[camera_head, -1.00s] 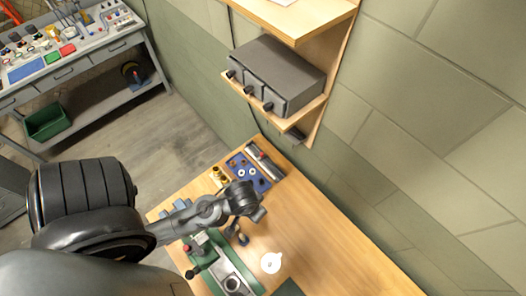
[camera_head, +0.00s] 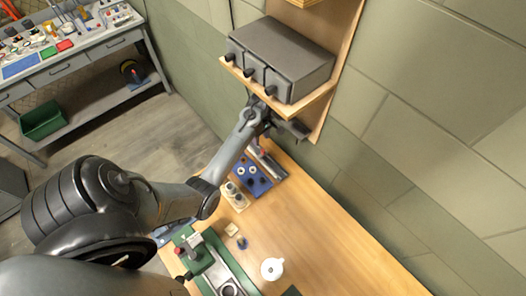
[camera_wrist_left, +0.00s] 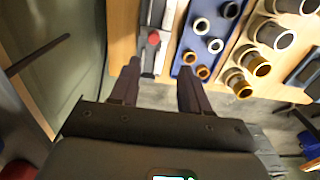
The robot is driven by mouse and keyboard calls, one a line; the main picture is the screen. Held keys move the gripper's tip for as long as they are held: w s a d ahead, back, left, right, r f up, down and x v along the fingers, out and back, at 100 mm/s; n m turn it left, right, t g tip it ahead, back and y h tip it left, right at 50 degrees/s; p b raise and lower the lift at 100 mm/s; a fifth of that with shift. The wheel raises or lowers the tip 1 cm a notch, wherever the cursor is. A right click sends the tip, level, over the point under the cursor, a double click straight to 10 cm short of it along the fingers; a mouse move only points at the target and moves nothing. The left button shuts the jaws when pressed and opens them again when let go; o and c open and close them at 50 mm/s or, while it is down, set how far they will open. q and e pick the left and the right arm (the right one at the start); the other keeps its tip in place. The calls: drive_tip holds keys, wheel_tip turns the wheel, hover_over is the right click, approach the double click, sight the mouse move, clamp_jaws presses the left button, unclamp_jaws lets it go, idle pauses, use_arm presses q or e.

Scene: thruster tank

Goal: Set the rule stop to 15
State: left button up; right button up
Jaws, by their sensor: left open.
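The grey rule (camera_head: 271,164) lies along the wall edge of the wooden bench, beside a blue tray. It also shows upright in the left wrist view (camera_wrist_left: 148,65), with a red knob (camera_wrist_left: 153,38) on it that looks like its stop. The scale figures are too small to read. My left gripper (camera_head: 257,141) is over the far end of the bench, close to the rule and partly hidden by its own wrist. In the left wrist view its two fingers (camera_wrist_left: 161,80) are apart and empty, pointing toward the rule and tray edge, with the red knob beyond the tips. My right gripper is out of view.
The blue tray (camera_head: 257,184) with several rings sits next to the rule, and a wooden block with cups (camera_head: 234,196) beside it. A shelf with a dark grey box (camera_head: 280,60) overhangs near my left wrist.

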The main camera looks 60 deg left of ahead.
sight(263, 151)
use_arm(q)
drive_tip(key=f, duration=0.6)
drive_tip(key=w+f, duration=0.1)
drive_tip(key=f, duration=0.3)
drive_tip(key=shift+f, duration=0.1)
clamp_jaws()
idle(0.3)
